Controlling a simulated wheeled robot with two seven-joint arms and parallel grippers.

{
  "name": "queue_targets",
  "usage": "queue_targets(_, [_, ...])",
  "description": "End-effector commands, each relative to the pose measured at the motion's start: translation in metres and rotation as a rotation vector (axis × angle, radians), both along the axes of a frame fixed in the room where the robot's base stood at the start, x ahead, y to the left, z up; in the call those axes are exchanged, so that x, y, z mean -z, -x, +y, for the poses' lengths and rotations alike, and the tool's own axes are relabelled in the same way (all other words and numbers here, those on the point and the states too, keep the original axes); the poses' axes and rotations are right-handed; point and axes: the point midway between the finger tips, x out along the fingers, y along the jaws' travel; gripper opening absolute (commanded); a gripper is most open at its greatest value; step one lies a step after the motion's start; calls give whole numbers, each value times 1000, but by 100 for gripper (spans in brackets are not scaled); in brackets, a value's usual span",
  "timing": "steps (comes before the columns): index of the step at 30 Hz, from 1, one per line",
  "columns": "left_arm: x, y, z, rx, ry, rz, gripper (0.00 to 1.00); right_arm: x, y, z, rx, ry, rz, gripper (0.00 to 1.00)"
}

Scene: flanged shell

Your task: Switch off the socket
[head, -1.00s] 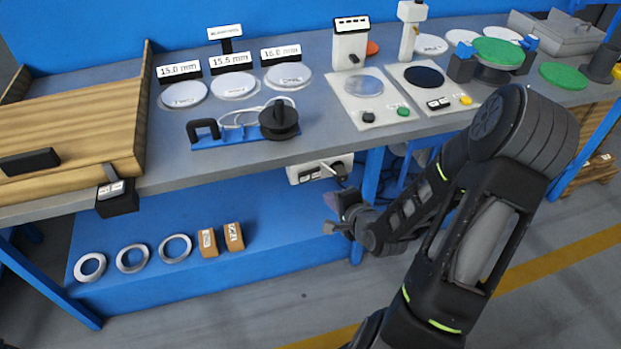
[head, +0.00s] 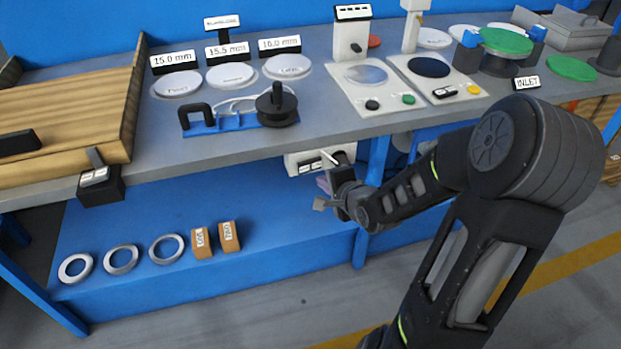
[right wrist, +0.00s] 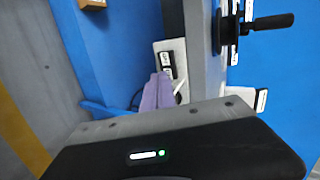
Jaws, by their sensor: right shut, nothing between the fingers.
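The socket (head: 293,164) is a white box with dark-framed labels, fixed under the front edge of the bench. A dark part and a thin pale lever-like piece show at its right end. My right gripper (head: 323,194) is shut and empty, just below and in front of the socket's right end, with a visible gap. In the right wrist view, the socket (right wrist: 161,46) stands beyond the purple-grey fingertips (right wrist: 158,92), which cover part of its lower end. Whether they touch it there cannot be told. My left gripper is in neither view.
The grey bench top (head: 240,140) overhangs the socket. A blue leg (head: 370,190) stands to the right, behind my right arm. The lower blue shelf (head: 290,235) holds several rings and two orange blocks (head: 229,237). A blue-based reel fixture (head: 275,108) sits above on the bench.

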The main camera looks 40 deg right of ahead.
Motion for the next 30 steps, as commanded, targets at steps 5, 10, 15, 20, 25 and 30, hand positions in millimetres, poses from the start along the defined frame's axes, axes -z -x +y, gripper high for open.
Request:
queue_targets(5, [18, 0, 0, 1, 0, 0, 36, 23, -33, -6, -1, -4, -1, 0])
queue_targets(10, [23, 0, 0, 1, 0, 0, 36, 26, -61, -12, -1, 0, -2, 0])
queue_targets(15, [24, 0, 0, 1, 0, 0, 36, 25, -78, -16, 0, 0, -1, 0])
queue_targets(20, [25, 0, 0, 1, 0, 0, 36, 25, -82, -17, 1, -1, 1, 0])
queue_targets(25, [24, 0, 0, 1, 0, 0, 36, 25, -82, -17, 1, 0, 1, 0])
queue_targets(30, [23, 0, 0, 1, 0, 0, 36, 24, -87, -17, -1, 0, 0, 0])
